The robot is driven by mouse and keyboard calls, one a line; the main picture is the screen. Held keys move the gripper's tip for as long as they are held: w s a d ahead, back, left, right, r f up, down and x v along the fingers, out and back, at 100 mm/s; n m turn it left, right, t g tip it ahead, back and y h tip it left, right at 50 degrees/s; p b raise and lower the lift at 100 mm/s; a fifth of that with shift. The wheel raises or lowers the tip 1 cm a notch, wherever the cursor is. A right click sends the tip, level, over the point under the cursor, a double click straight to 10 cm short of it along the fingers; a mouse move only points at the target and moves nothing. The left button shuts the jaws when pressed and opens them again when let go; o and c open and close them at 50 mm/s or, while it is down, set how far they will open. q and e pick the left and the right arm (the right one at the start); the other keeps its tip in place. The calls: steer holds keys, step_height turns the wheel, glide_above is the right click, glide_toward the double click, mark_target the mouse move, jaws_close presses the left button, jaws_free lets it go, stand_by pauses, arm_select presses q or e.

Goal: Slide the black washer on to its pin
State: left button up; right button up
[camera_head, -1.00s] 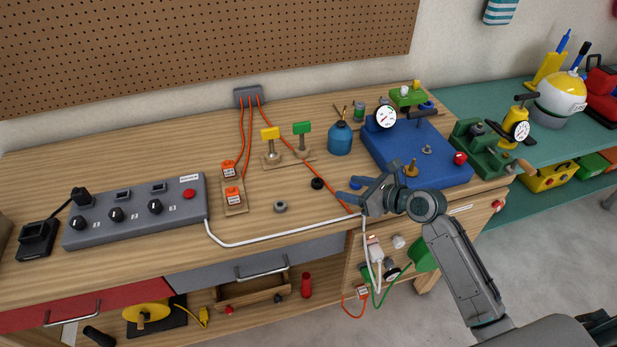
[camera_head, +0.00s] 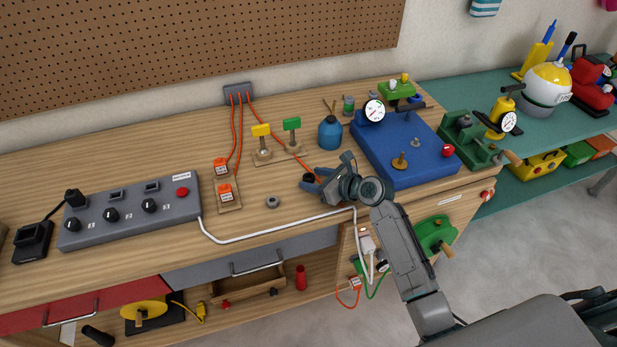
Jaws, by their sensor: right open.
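The black washer (camera_head: 308,178) lies flat on the wooden bench, left of the blue base. The blue base (camera_head: 385,178) carries a brass pin (camera_head: 400,161) and a grey pin (camera_head: 415,143), both standing upright. I cannot tell which pin belongs to the washer. My left gripper is not in view.
A grey ring (camera_head: 273,202) lies to the left on the bench. A white cable (camera_head: 270,233) runs along the front edge. A grey control box (camera_head: 130,213) is at the left.

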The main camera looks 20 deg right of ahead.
steer(key=c, duration=1)
